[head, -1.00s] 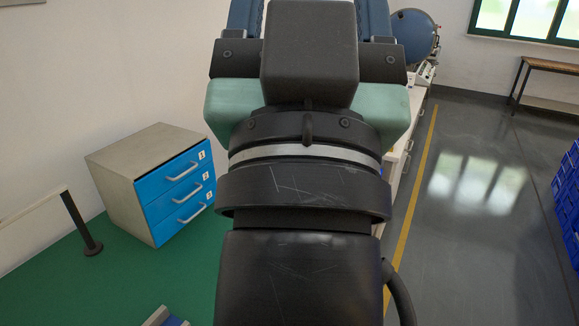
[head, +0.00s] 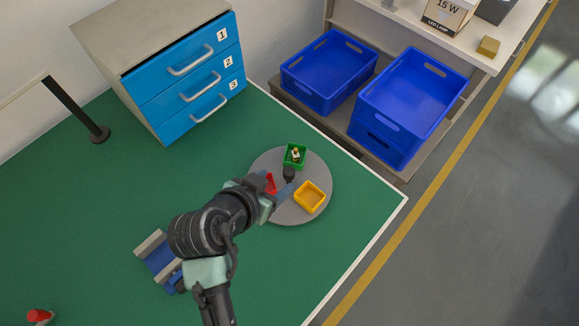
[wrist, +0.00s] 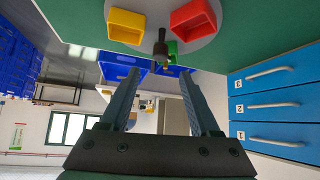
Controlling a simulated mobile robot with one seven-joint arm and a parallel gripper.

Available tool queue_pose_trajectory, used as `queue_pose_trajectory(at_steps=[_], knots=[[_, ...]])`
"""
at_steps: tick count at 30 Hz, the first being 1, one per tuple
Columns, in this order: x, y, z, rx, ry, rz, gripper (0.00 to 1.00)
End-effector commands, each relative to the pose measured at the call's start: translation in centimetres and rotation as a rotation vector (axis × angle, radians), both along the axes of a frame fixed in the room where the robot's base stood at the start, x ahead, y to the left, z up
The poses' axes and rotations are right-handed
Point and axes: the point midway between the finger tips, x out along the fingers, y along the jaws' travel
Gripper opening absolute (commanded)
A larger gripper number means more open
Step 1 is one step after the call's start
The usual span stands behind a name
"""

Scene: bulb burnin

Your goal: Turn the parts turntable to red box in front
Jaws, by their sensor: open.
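The parts turntable (head: 321,174) is a grey disc on the green bench top, near its right edge. It carries a green box (head: 294,163) at the back with a small item in it, a yellow box (head: 309,197) at the front right and a red box (head: 270,184) at the left, partly hidden by my gripper. A dark upright post (head: 289,174) stands near its middle. My gripper (wrist: 160,72) is open and empty, and the post shows between its fingertips in the wrist view. There the yellow box (wrist: 126,25) and red box (wrist: 195,20) flank the post.
A blue three-drawer cabinet (head: 185,75) stands behind left. Blue crates (head: 330,70) sit on a lower shelf beyond the bench. A blue and beige fixture (head: 158,258) lies near my arm, and a black post (head: 99,134) stands at the left. The bench's left middle is clear.

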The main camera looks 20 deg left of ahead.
Motion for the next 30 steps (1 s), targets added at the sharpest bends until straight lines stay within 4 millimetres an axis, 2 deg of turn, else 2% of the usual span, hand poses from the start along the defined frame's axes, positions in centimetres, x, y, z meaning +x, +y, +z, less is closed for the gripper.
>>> queue_pose_trajectory(at_steps=[9, 15, 29, 30], knots=[[4.5, -0.4, -4.4, 0.001, -0.001, 0.001, 0.63], [6.3, -0.5, -6.1, 0.001, -0.002, 0.001, 0.63], [6.9, -0.6, -6.7, 0.003, -0.003, 0.001, 0.63], [6.9, -0.6, -6.7, 0.003, -0.003, 0.001, 0.56]])
